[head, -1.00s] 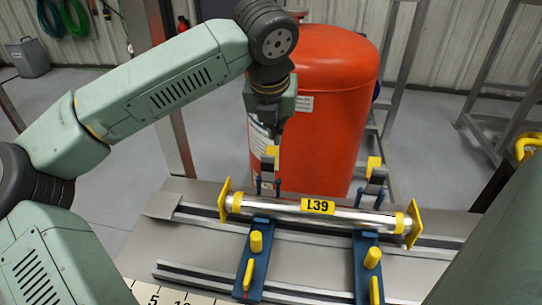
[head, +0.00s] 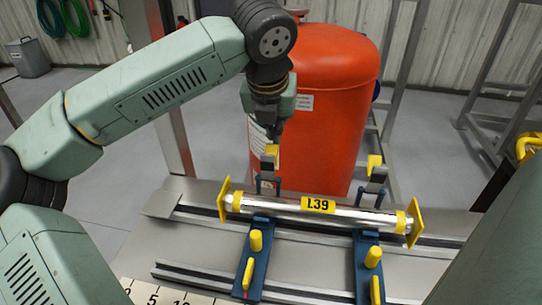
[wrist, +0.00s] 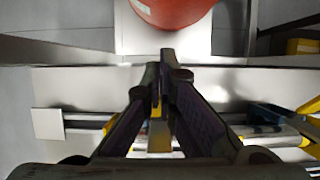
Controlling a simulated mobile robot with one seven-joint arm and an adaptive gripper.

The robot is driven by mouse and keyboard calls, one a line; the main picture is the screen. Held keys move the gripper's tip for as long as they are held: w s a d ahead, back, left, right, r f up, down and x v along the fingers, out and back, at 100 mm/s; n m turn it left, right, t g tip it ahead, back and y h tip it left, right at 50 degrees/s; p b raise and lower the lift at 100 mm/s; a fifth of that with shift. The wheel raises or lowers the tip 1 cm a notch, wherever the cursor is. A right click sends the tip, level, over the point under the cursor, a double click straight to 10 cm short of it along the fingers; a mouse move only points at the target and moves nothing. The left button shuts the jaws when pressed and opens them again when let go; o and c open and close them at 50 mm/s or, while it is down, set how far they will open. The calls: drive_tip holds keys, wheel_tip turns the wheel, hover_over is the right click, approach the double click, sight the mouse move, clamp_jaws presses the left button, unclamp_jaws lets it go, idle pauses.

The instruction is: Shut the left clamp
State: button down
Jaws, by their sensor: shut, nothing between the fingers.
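The left clamp has a blue base (head: 262,236) with yellow knobs at its front and a raised arm with a yellow tip (head: 271,152) at its back. The arm stands upright, clear of the silver tube labelled L39 (head: 280,207), which lies across both blue bases. My gripper (head: 271,137) is shut and empty, pointing down at or just behind the top of that raised arm. I cannot tell whether they touch. In the wrist view my shut fingers (wrist: 164,80) fill the middle, with a yellow part (wrist: 158,136) partly hidden between them.
The right clamp (head: 367,262) also has its arm raised. A large red tank (head: 330,110) stands close behind the clamps and my gripper. Grey rails (head: 190,276) run along the bench top. A metal frame (head: 495,90) stands at the right.

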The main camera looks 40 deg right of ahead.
sight(271, 152)
drive_tip(key=shift+s+a+f+b, duration=0.3)
drive_tip(key=shift+s+a, duration=0.4)
drive_tip(key=shift+a, duration=0.05)
drive_tip(key=shift+w, duration=0.1)
drive_tip(key=shift+r, duration=0.1)
drive_tip(key=shift+s+a+r+b, duration=0.1)
drive_tip(key=shift+s+a+b, duration=0.35)
drive_tip(key=shift+s+a, duration=0.45)
wheel_tip(271, 152, up, 7)
drive_tip(key=p, duration=0.4)
drive_tip(key=shift+w+d, duration=0.35)
drive_tip(key=shift+w, duration=0.05)
